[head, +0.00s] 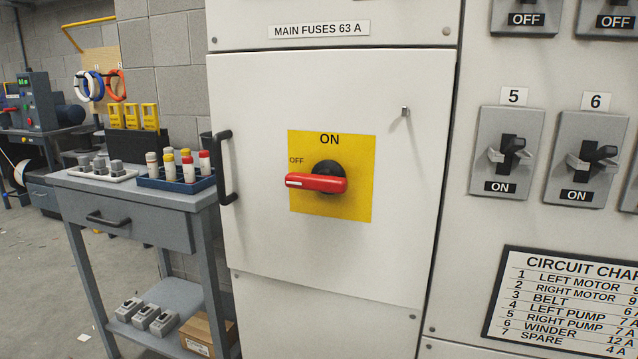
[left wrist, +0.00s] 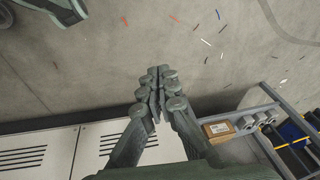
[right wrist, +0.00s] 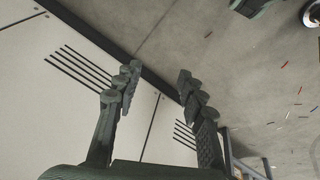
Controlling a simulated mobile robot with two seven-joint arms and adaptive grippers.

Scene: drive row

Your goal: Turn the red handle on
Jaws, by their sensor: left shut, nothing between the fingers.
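The red handle (head: 316,183) sits on a yellow plate (head: 355,200) on the white cabinet door (head: 270,90). It lies level, with its white-marked end pointing left toward the OFF label; ON is printed at the top of the plate. Neither gripper shows in the head view, so both are away from the handle. In the left wrist view my left gripper (left wrist: 158,95) is shut and empty above the floor. In the right wrist view my right gripper (right wrist: 157,85) is open and empty, in front of vented panels. The handle shows in neither wrist view.
A black door pull (head: 225,168) stands out left of the handle, and a small metal catch (head: 405,112) at upper right. A grey workbench (head: 140,190) with fuses stands left. Switches 5 (head: 508,152) and 6 (head: 592,156) project at right. Space before the door looks clear.

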